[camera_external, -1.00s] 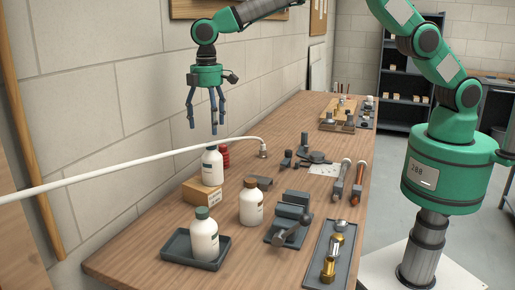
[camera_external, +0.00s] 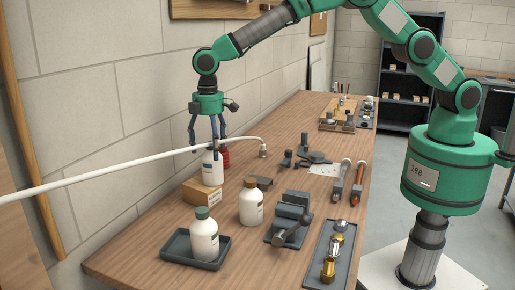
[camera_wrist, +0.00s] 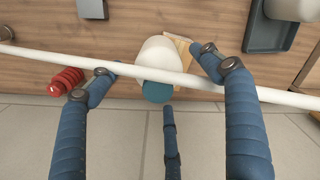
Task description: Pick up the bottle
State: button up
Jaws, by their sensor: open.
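Three white bottles stand on the wooden bench. In the wrist view this bottle (camera_wrist: 158,52) shows a teal cap. A second bottle (camera_external: 251,207) with an orange-brown cap stands on the bench. A third bottle (camera_external: 204,242) with a green cap stands in a dark tray (camera_external: 174,248). My gripper (camera_external: 208,146) is open and points down over the box bottle, fingers spread around its top. Contact cannot be told.
A long white pipe (camera_external: 110,172) crosses the bottle and finger area in both views. Red ribbed parts (camera_external: 226,157) stand behind the box bottle. A dark vise (camera_external: 289,220) and a parts tray (camera_external: 312,262) lie to the right. The wall is close on the left.

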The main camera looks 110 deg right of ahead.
aim_at(212, 159)
jog(key=shift+s+d+f, duration=0.1)
jog(key=shift+f, duration=2.45)
jog(key=c, duration=1.8)
jog(key=shift+r, duration=0.2)
